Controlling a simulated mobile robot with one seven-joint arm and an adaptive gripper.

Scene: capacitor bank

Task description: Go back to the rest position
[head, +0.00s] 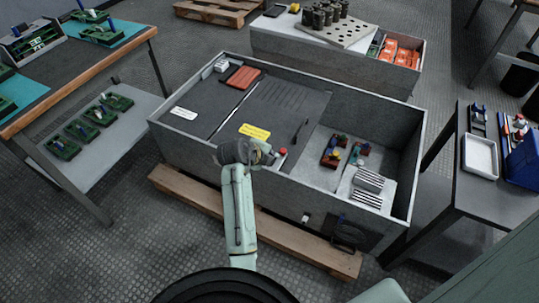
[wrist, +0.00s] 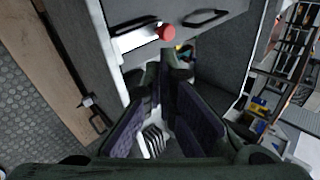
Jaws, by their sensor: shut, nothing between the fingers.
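My arm reaches from the bottom of the head view to the front edge of a large grey cabinet (head: 165,135), which lies open side up on a wooden pallet. My gripper (head: 268,157) is over the front edge, close to a red knob (head: 282,152). In the wrist view, my gripper (wrist: 174,68) is shut and empty, its dark fingers together. The red knob (wrist: 165,32) shows just beyond the fingertips on a white plate. I cannot tell whether the fingers touch it. A black handle (wrist: 207,18) lies beside it.
The cabinet's right compartment holds terminal parts (head: 333,152) and a finned block (head: 369,179). A yellow label (head: 254,131) lies on its panel. A table (head: 120,62) with green boards stands left. A dark bench (head: 492,190) with a white tray (head: 480,155) stands right.

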